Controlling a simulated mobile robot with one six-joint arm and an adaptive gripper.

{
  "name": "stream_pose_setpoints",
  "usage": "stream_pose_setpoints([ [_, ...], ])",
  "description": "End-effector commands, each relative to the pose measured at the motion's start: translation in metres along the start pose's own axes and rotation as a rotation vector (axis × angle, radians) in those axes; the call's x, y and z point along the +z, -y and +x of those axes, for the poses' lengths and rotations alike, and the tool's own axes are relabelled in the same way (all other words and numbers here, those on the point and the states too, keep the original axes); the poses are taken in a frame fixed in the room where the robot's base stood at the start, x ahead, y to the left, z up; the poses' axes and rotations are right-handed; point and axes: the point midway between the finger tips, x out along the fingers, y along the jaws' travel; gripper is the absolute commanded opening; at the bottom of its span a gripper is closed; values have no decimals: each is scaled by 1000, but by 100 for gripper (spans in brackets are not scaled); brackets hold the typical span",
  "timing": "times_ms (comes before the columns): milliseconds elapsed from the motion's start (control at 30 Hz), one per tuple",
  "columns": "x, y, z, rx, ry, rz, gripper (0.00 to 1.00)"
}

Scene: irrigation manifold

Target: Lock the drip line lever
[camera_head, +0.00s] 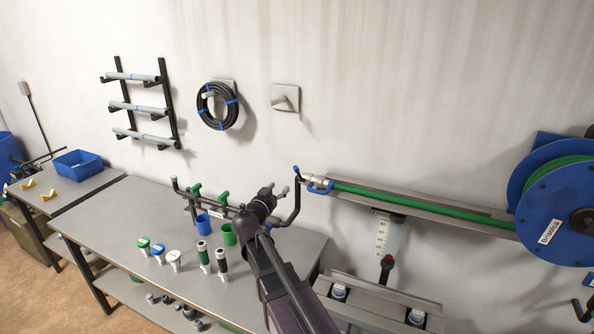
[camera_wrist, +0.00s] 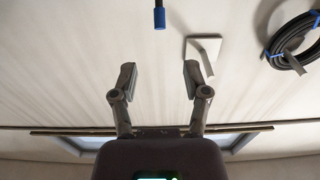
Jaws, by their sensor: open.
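A blue looped lever (camera_head: 321,187) sits at the left end of the green drip line (camera_head: 400,201), by a light coupling. A black bent pipe (camera_head: 297,200) with a blue tip rises just left of that coupling; whether they touch is unclear. My gripper (camera_head: 274,189) is left of the lever, over the bench's back edge, open and empty. In the wrist view its two fingers (camera_wrist: 160,78) stand apart with only wall between them. A blue-tipped dark rod (camera_wrist: 159,16) shows beyond them, at the top. I cannot tell the lever's lock state.
The bench (camera_head: 120,205) carries green valves (camera_head: 223,198), a blue cup (camera_head: 202,222), a green cup (camera_head: 229,234) and several capped fittings. A hose coil (camera_head: 217,105) and a wall plate with a peg (camera_head: 285,98) hang behind. A blue reel (camera_head: 555,215) is at right.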

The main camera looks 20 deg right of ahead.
Motion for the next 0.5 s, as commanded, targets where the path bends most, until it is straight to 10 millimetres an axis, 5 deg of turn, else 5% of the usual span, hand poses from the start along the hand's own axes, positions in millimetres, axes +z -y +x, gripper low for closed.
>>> stream_pose_setpoints([
  [500, 0, 0, 30, 4, 1, -1, 60],
])
